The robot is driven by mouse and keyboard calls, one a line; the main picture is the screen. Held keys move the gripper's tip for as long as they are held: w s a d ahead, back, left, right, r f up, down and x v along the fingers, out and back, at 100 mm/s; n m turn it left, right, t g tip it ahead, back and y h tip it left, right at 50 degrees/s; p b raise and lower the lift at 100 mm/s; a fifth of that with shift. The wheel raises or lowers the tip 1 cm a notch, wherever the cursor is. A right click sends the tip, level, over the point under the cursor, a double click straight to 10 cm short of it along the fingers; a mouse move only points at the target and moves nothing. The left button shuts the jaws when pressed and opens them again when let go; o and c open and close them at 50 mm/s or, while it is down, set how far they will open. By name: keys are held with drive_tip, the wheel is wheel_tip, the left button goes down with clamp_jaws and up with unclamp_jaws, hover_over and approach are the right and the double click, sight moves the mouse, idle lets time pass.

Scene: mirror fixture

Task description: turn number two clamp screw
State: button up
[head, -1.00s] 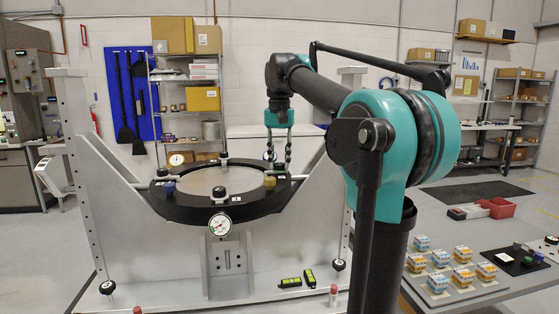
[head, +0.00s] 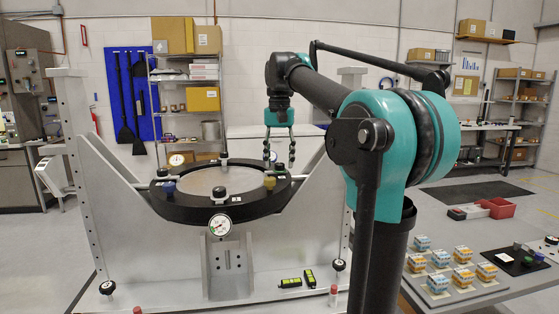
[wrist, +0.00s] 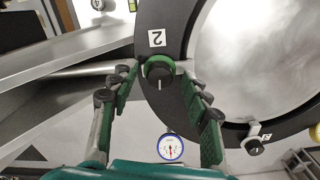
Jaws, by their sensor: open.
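The number two clamp screw is a round green knob with a black cap (wrist: 158,70), beside a white "2" label (wrist: 157,38) on the dark ring (wrist: 175,95). In the wrist view, my gripper (wrist: 160,84) is open, with one green-padded finger on each side of the knob and gaps showing to both. In the head view, my gripper (head: 280,160) points down over the right side of the ring (head: 180,210). The mirror disc (wrist: 260,50) lies inside the ring.
A dial gauge (head: 220,225) hangs at the front, and another gauge (wrist: 170,148) shows below my fingers in the wrist view. Pale frame uprights (head: 75,160) flank the ring.

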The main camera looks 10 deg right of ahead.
sight(280, 164)
wheel_tip(280, 164, up, 12)
idle(0.5)
drive_tip(key=shift+f, duration=0.15)
